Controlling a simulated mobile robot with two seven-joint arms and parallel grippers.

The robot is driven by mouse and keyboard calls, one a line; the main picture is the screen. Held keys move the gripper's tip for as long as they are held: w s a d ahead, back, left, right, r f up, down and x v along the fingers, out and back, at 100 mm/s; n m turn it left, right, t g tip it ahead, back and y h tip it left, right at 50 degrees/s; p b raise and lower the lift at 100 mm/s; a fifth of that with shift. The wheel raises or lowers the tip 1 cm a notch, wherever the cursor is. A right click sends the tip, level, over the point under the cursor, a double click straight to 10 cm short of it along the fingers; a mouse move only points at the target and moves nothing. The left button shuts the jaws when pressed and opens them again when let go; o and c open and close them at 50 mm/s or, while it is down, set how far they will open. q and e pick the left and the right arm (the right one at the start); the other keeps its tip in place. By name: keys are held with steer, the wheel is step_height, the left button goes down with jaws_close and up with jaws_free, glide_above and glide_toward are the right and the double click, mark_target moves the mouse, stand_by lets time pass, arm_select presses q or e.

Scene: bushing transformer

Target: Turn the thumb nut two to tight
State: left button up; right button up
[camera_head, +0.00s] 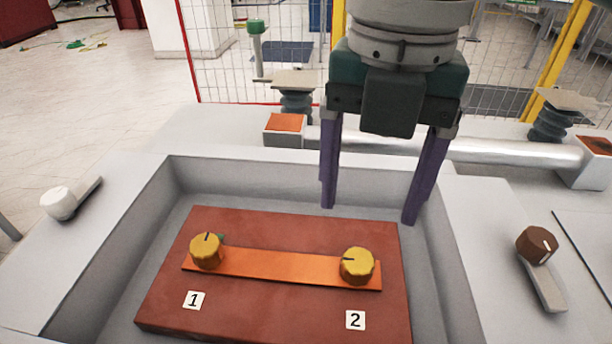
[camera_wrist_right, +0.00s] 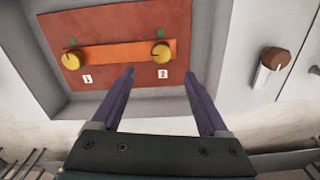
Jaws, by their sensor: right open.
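Thumb nut two (camera_head: 357,266) is a yellow knurled knob with a dark mark pointing left, at the right end of an orange bar (camera_head: 270,266), above the label 2 (camera_head: 355,320). It also shows in the right wrist view (camera_wrist_right: 161,50). Thumb nut one (camera_head: 207,251) is a similar yellow knob at the bar's left end, its mark pointing up. My right gripper (camera_head: 370,215) is open and empty, its two purple fingers pointing down above and behind nut two, apart from it. In the right wrist view its fingers (camera_wrist_right: 158,76) show near nut two. My left gripper is not in view.
The bar lies on a red-brown board (camera_head: 265,315) in a grey recess with raised walls (camera_head: 300,175). A brown knob with a lever (camera_head: 537,245) is on the right, a white one (camera_head: 60,202) on the left. A metal pipe (camera_head: 520,152) runs behind.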

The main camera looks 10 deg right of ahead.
mark_target(359, 259)
step_height(359, 259, down, 10)
steer(key=shift+d+f+b, duration=0.1)
steer(key=shift+d+b, duration=0.05)
steer(key=shift+b, duration=0.45)
jaws_close()
stand_by(0.4)
